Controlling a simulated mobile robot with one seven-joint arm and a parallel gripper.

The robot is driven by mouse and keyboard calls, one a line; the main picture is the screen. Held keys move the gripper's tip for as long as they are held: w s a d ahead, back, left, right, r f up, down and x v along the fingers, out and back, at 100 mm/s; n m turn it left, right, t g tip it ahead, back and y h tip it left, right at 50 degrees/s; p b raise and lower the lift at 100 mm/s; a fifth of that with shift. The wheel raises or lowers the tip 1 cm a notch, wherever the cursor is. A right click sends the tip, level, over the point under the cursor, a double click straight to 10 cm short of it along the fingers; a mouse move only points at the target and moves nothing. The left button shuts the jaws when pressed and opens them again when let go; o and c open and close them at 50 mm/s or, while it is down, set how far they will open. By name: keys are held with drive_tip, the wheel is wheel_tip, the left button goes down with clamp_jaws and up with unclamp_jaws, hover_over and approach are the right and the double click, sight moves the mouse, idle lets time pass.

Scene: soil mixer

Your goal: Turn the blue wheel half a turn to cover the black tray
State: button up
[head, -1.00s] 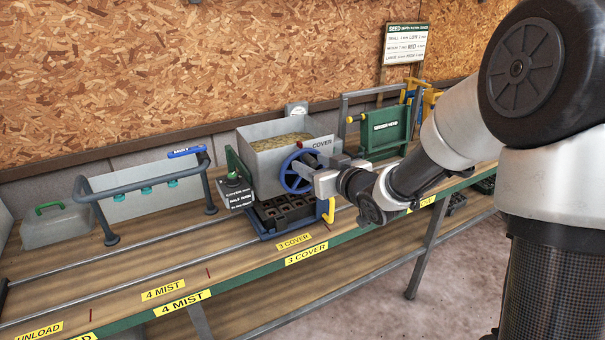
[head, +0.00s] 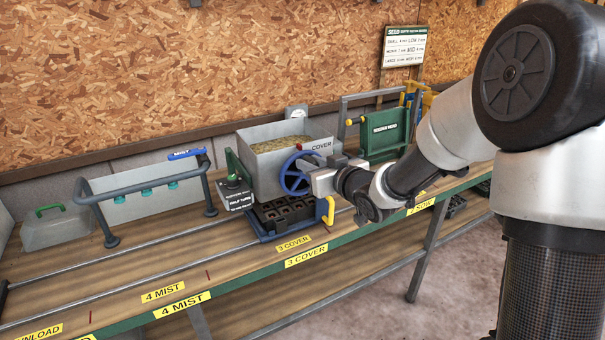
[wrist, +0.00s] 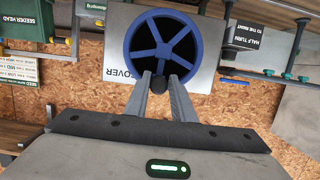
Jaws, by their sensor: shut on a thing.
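The blue wheel (head: 287,174) is mounted on the front of the grey hopper (head: 262,165), above the black tray (head: 268,217). The wheel also shows in the wrist view (wrist: 184,45), with its spokes facing me. My gripper (head: 312,177) is at the right side of the wheel in the head view. In the wrist view its two fingers (wrist: 160,86) are shut on a dark knob (wrist: 160,82) at the wheel's rim. The black tray sits on the rails under the hopper, with open cells; its soil level cannot be told. The hopper holds a light brown material (head: 280,143).
A "half turn" sign (head: 240,199) stands left of the hopper. A mist frame (head: 145,190) is further left, and a green seeder panel (head: 385,135) is at the right. A yellow handle (head: 329,210) sticks up beside the tray. The rails at left are clear.

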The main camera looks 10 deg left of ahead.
drive_tip(key=shift+w+d+f, duration=0.15)
drive_tip(key=shift+w+d, duration=0.5)
drive_tip(key=shift+d, duration=0.2)
drive_tip(key=shift+c, duration=0.5)
drive_tip(key=shift+w+d+f, duration=0.5)
drive_tip(key=shift+d+f, duration=0.15)
drive_tip(key=shift+d, duration=0.05)
drive_tip(key=shift+w+d+f+b, duration=0.15)
drive_tip(key=shift+d+f+b, duration=0.15)
drive_tip(key=shift+f, duration=0.2)
drive_tip(key=shift+w+d+f+b, duration=0.15)
drive_tip(key=shift+f+b, duration=0.25)
drive_tip(key=shift+f, duration=0.05)
